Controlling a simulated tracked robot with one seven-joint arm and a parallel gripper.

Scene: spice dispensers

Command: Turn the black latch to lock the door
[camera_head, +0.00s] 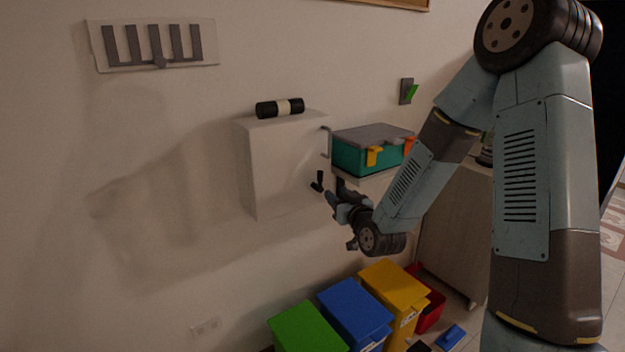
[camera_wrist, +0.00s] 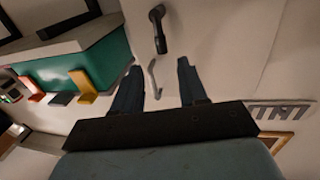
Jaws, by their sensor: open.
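The black latch (camera_head: 318,182) is on the door side of the white wall cabinet (camera_head: 273,170), low on that face. The latch also shows in the wrist view (camera_wrist: 159,32), above and between my fingertips in the picture. The grey bent door handle (camera_head: 327,142) is higher on the same face. It shows in the wrist view (camera_wrist: 153,78) between my fingers in the picture. The door looks closed. My gripper (camera_head: 331,198) is close to the latch, just right of and below it. In the wrist view, my gripper (camera_wrist: 159,66) is open and empty, with the latch beyond its fingertips.
A teal box (camera_head: 362,153) with a grey lid and orange clasps sits on a shelf right of the cabinet, close to my arm. A black-and-white cylinder (camera_head: 280,108) lies on the cabinet. Green (camera_head: 305,329), blue (camera_head: 355,312) and yellow (camera_head: 394,288) bins stand below.

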